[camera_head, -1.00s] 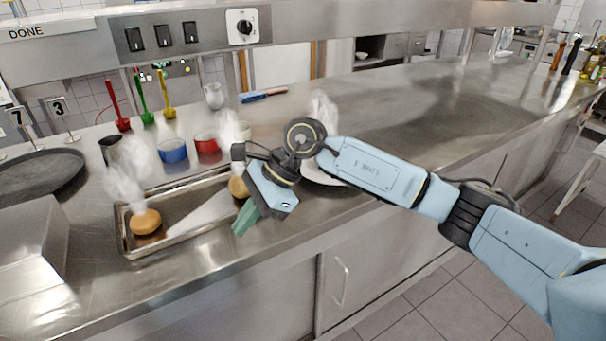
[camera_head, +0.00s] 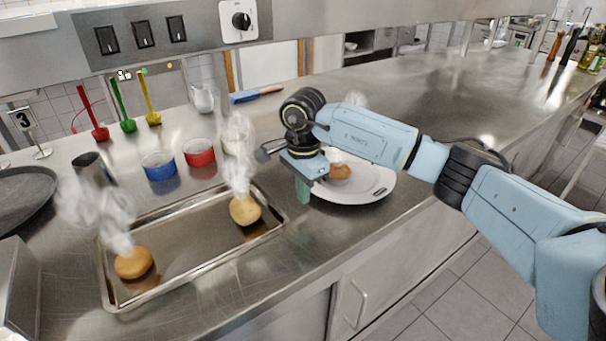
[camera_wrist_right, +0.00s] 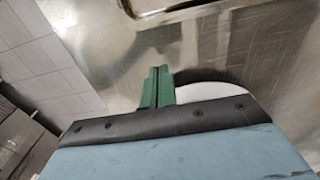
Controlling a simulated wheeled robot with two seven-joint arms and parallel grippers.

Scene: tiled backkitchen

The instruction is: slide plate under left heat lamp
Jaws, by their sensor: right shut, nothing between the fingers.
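The white plate (camera_head: 372,189) lies on the steel counter at the tray's right, with a browned bun (camera_head: 339,171) on it. Steam rises behind it. My right gripper (camera_head: 303,194) points down at the plate's left edge, its green fingers shut and empty. I cannot tell whether they touch the rim. In the right wrist view the shut fingers (camera_wrist_right: 157,84) stand beside the white plate (camera_wrist_right: 212,92), which is mostly hidden by the gripper body. My left gripper is not in view. I cannot make out a heat lamp; a panel with switches and a knob (camera_head: 241,20) runs overhead.
A metal tray (camera_head: 190,284) with two steaming buns lies left of the plate. Behind it stand a blue pot (camera_head: 159,172), a red pot (camera_head: 199,158) and colored utensils. A blue-handled tool (camera_head: 256,95) lies farther back.

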